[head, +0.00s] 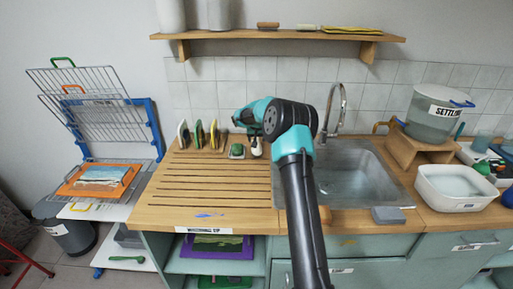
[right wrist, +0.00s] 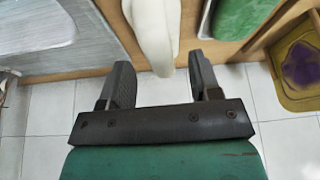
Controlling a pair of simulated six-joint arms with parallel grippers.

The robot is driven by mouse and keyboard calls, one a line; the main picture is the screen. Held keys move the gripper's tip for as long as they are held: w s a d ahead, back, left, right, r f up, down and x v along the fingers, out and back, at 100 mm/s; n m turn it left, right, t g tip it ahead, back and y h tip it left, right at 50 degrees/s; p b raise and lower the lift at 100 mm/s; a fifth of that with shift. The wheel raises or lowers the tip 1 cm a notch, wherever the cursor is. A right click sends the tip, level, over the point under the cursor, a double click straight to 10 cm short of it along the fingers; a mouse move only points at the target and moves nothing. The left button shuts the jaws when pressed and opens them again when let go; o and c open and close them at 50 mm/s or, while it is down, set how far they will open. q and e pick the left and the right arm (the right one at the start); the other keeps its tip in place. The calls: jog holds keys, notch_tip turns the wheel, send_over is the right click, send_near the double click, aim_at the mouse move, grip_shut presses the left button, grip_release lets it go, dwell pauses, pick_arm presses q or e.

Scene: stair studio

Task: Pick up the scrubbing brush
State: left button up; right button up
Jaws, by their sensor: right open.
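My right arm reaches over the counter in the head view. Its gripper (head: 255,143) is at the back of the counter, left of the sink, and mostly hidden by my wrist. The right wrist view shows the jaws (right wrist: 159,65) open, with a pale rounded object (right wrist: 153,30) beyond and between them; I cannot tell whether they touch it. A small green item (head: 237,151) in a pale holder stands just left of the gripper. A brown brush-like block (head: 268,25) lies on the wall shelf. I cannot tell for certain which is the scrubbing brush. My left gripper is out of view.
Upright panels (head: 199,135) stand left of the gripper on the slatted wooden drainboard (head: 205,185). The sink (head: 350,175) and its tall tap (head: 332,105) are to the right. A wall shelf (head: 225,35) runs above. The front drainboard is mostly clear.

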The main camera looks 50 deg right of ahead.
jog(key=x, duration=0.3)
jog(key=shift+w+d+f, duration=0.1)
jog(key=shift+w+d, duration=0.05)
dwell(0.3)
jog(key=c, duration=1.1)
jog(key=shift+o, duration=0.2)
jog(key=shift+r, duration=1.85)
jog(key=s+a+r, duration=0.1)
jog(key=s+a, duration=0.9)
jog(key=a, duration=0.2)
jog(key=shift+s, duration=0.3)
jog(key=shift+r, duration=0.15)
